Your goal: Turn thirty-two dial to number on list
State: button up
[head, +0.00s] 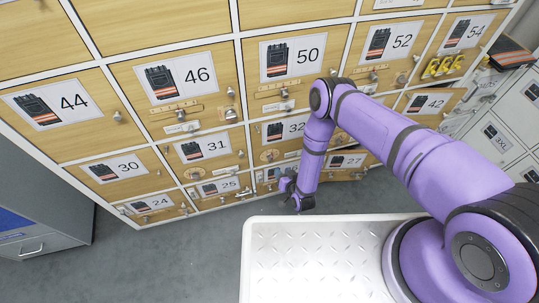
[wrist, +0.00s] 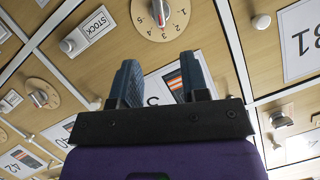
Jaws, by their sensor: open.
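The thirty-two locker door (head: 290,146) is in the middle of the head view, partly hidden by my arm. Its round dial (head: 270,155) shows small at the door's lower left. My gripper (wrist: 162,80) is open and empty, apart from the dial. In the head view my gripper (head: 297,195) is low, near the bottom lockers. I cannot make out a list.
Wooden locker doors with numbered labels, latches and knobs fill the wall. A STOCK tag (wrist: 90,28) and another dial (wrist: 42,94) show in the wrist view. Yellow tags (head: 443,67) hang under 54. A grey cabinet (head: 40,205) stands left. Grey floor lies open before the lockers.

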aim_at(272, 159)
jog(key=x, duration=1)
jog(key=shift+w+a+f, duration=0.1)
jog(key=shift+w+a, duration=0.05)
jog(key=shift+w, duration=0.2)
jog(key=shift+c, duration=0.2)
grip_shut()
